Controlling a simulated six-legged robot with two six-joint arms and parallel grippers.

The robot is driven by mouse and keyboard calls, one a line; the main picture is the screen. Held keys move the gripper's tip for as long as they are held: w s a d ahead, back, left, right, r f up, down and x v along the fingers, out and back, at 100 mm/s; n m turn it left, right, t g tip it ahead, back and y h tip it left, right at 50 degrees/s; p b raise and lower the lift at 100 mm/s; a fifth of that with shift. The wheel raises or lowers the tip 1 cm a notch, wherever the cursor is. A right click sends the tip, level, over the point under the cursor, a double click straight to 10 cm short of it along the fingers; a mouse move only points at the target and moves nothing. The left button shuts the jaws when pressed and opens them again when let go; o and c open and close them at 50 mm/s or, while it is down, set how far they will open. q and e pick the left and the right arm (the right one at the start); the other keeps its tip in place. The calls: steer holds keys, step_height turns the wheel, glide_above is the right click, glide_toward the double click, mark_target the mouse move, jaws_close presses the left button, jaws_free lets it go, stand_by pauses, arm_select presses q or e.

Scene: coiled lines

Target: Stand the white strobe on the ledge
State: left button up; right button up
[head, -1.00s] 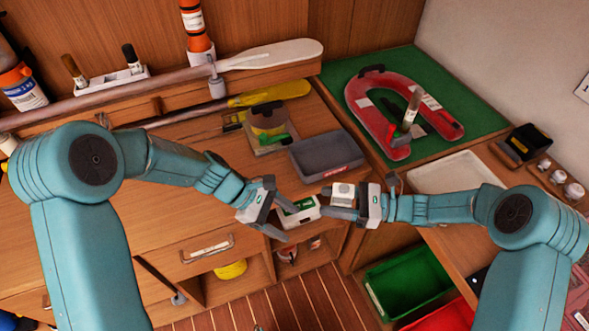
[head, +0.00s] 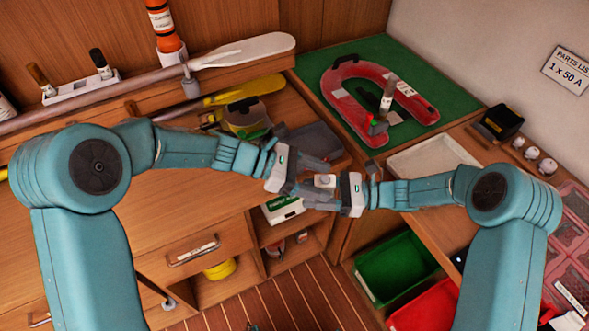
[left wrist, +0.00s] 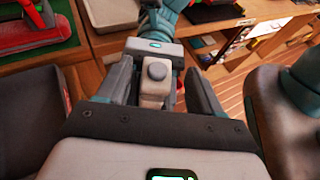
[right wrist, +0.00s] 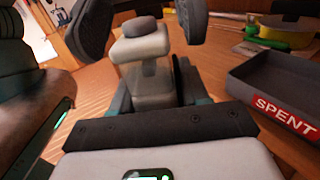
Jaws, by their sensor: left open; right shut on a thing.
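The white strobe (head: 323,181) is a small pale block with a grey rounded knob on top. My right gripper (head: 326,190) is shut on it and holds it in the air in front of the counter. In the right wrist view the strobe (right wrist: 143,62) stands up between the right fingers. My left gripper (head: 318,178) is open, its fingers on either side of the strobe; in the left wrist view there are gaps between the strobe (left wrist: 155,85) and both fingers. A raised wooden ledge (head: 140,71) runs along the back wall.
An oar (head: 245,52), a white holder (head: 80,88) and an orange tube (head: 163,22) occupy the ledge. A grey tray marked SPENT (right wrist: 275,90) lies behind the grippers. A red horseshoe float (head: 345,105) rests on a green mat. Green (head: 395,268) and red bins stand below right.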

arm_select(q)
steer(key=shift+x, duration=1.15)
steer(key=c, duration=1)
steer(key=shift+c, duration=1)
arm_select(e)
steer(key=o, duration=1.3)
steer(key=shift+d, duration=0.15)
